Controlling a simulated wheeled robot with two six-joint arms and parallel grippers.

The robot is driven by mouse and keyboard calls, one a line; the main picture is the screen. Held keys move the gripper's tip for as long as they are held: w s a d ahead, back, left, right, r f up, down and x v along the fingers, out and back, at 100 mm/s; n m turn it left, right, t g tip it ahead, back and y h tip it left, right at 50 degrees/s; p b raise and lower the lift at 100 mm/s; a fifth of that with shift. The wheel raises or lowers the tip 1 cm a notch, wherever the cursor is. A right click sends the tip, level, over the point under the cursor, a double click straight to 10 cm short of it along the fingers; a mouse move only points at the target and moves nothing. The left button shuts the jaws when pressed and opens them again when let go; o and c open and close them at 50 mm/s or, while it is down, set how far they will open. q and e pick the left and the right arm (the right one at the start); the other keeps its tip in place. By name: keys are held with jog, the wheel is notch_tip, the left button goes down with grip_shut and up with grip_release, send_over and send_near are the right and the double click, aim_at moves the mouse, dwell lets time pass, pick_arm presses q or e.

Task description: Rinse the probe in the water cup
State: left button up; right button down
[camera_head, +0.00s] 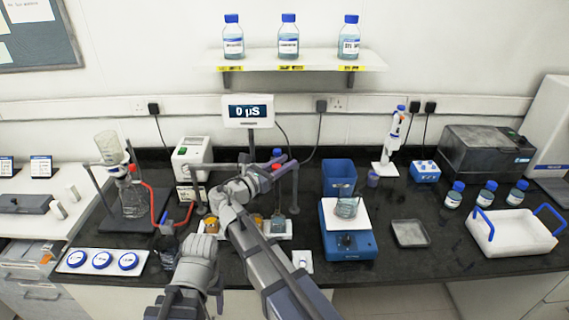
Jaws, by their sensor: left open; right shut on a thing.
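My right gripper (279,169) is shut on what looks like the probe, above the white tray of small cups. The probe is mostly hidden by the gripper and arm, and its tip cannot be made out. Below it in the tray are an amber cup (212,225) and a cup with clear bluish liquid (278,224), which looks like the water cup. I cannot tell whether the probe is inside a cup.
The meter display (248,111) reads 0 µS behind my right gripper. A flask stand (128,190) is at the left, with lids on a white tray (102,262) in front. A blue scale (348,240) bearing a beaker stands right of the cups.

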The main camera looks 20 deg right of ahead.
aim_at(277, 190)
notch_tip(277, 190, down, 3)
jog(key=b, duration=0.3)
dwell(0.4)
jog(key=c, duration=0.6)
grip_release()
jog(key=shift+s, duration=0.1)
